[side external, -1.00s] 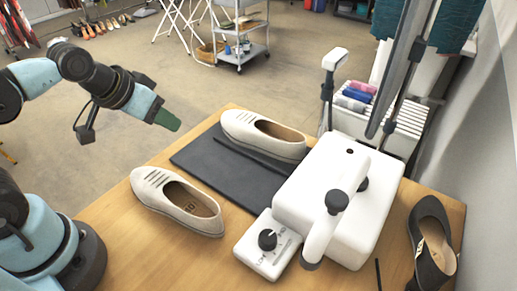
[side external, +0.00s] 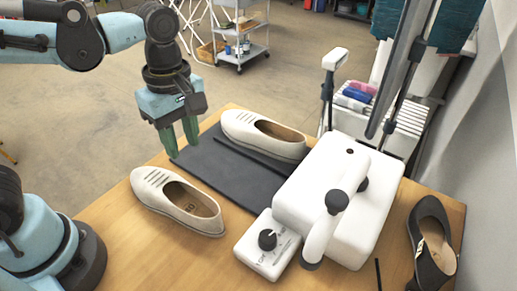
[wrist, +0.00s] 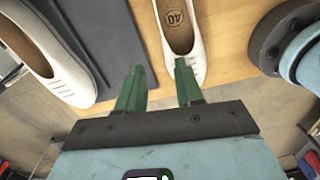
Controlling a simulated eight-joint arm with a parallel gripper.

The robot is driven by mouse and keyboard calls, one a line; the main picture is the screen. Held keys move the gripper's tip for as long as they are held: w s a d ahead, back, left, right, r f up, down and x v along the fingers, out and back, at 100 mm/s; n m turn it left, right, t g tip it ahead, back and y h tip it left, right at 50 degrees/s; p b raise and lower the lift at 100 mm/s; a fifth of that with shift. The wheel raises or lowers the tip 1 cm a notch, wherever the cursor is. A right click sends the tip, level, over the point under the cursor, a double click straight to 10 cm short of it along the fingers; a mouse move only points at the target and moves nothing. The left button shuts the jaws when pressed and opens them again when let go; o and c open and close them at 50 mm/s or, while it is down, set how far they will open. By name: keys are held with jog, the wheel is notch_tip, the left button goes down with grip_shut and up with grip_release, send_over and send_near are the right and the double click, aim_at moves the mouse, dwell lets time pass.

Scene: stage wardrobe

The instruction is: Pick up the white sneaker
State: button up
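Two white, low shoes are in view. One (side external: 160,200) lies on the bare wood at the table's left, with a size mark inside. It also shows at the top of the wrist view (wrist: 195,62), marked 40. The other (side external: 255,138) lies on the dark mat at the back. It shows at the upper left of the wrist view (wrist: 72,85). My gripper (side external: 183,149) points down, with its green fingers apart and nothing between them. It hangs above the left part of the table, near the mat's left edge.
The dark mat (side external: 215,175) has a thin dark bar across it. A white machine (side external: 345,215) with a handle and a white control box (side external: 262,250) stand right of the shoes. A dark shoe (side external: 428,225) lies at the far right. Bare wood (side external: 150,260) is at the front left.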

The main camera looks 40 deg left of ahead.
send_over(190, 184)
notch_tip(190, 184, down, 6)
jog(key=shift+w+f, duration=0.1)
jog(key=shift+f, duration=2.7)
jog(key=shift+c, duration=0.3)
jog(key=shift+a, duration=0.1)
grip_shut()
